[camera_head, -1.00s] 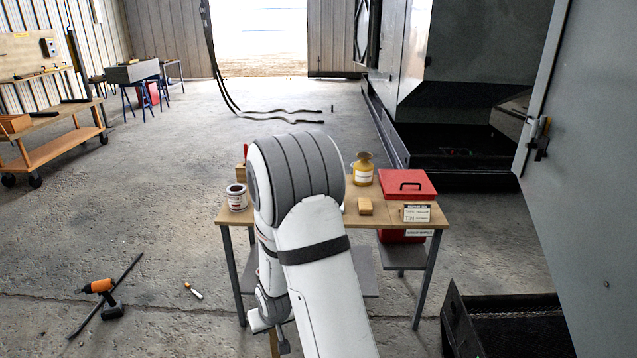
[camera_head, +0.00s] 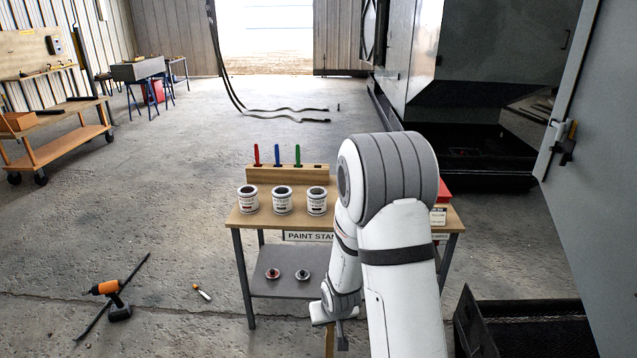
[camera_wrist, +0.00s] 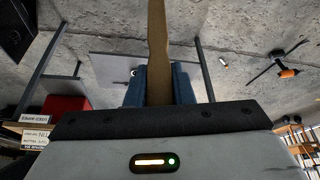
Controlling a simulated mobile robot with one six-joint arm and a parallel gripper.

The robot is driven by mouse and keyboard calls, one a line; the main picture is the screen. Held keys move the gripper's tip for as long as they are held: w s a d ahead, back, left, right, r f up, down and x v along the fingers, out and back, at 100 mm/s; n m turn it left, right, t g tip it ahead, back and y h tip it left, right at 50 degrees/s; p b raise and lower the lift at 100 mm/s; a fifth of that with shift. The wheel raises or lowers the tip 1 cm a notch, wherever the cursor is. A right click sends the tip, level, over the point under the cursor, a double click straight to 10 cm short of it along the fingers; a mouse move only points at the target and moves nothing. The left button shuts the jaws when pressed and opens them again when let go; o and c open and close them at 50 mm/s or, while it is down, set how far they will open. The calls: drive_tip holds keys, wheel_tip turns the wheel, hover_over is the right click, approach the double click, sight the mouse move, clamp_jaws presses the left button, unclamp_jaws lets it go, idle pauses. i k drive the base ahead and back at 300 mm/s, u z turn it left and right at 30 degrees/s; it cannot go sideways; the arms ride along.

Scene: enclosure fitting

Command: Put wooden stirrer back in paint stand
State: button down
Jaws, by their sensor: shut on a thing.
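My gripper (camera_wrist: 159,88) is shut on the wooden stirrer (camera_wrist: 158,45), a long flat tan stick. In the head view the stirrer (camera_head: 329,343) hangs below my gripper (camera_head: 333,318), in front of the stand and low down. The paint stand (camera_head: 246,225) is a wood-topped table with a "PAINT STAN…" label, partly hidden by my arm. A wooden rack (camera_head: 262,176) at its back holds red, blue and green-handled tools, with a dark opening to the right of the green one. Three paint cans (camera_head: 282,200) stand in front of the rack.
Two small lids (camera_head: 302,274) lie on the lower shelf. A red box (camera_head: 445,187) is mostly behind my arm. A drill (camera_head: 112,297) and a screwdriver (camera_head: 202,292) lie on the floor at left. A grey door (camera_head: 595,150) and black crate (camera_head: 520,328) stand at right.

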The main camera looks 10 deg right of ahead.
sight(317, 181)
drive_tip(key=z, duration=0.05)
drive_tip(key=i, duration=0.9)
